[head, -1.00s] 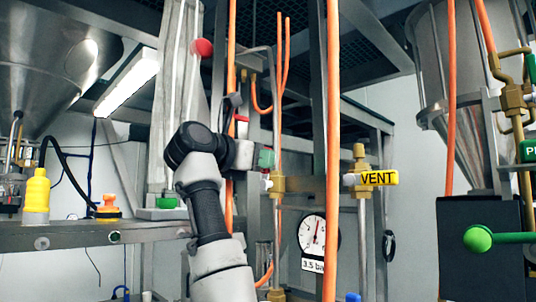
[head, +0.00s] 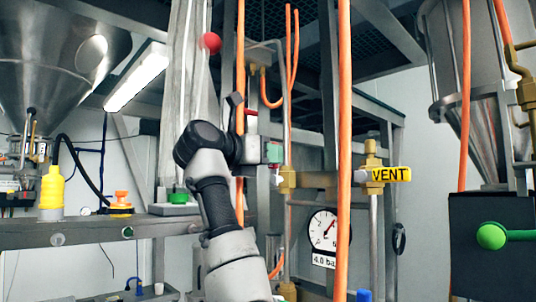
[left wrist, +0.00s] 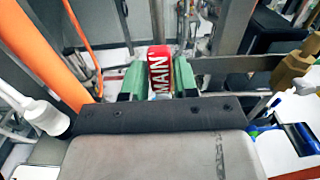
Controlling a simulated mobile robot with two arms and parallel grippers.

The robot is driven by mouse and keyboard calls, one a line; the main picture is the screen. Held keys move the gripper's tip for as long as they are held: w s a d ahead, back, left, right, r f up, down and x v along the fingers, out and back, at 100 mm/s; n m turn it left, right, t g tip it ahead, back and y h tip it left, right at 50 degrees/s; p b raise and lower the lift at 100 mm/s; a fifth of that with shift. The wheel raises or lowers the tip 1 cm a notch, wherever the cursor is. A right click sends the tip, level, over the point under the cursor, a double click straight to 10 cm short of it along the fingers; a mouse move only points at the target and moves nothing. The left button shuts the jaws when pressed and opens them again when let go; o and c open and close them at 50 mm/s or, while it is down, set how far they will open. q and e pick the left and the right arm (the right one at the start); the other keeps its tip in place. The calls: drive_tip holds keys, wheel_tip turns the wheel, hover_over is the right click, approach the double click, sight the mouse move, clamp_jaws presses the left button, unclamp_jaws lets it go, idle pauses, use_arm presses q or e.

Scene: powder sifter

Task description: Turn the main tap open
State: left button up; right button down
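The main tap's red handle, lettered MAIN (left wrist: 160,72), shows in the left wrist view between the two green fingers of my left gripper (left wrist: 160,80). The fingers press against both sides of it, so the gripper looks shut on it. My right gripper is not in view.
An orange hose (head: 344,130) hangs just right of the gripper. A yellow VENT handle (head: 391,174) is farther right, and a green-knobbed lever (head: 491,236) is on a dark box. A yellow bottle (head: 51,188) stands on the left ledge.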

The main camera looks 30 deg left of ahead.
use_arm(q)
drive_tip(key=o, duration=0.3)
drive_tip(key=shift+s+r, duration=0.1)
drive_tip(key=b+v, duration=0.5)
drive_tip(key=v, duration=0.5)
drive_tip(key=shift+s+a, duration=0.2)
drive_tip(key=shift+s, duration=0.15)
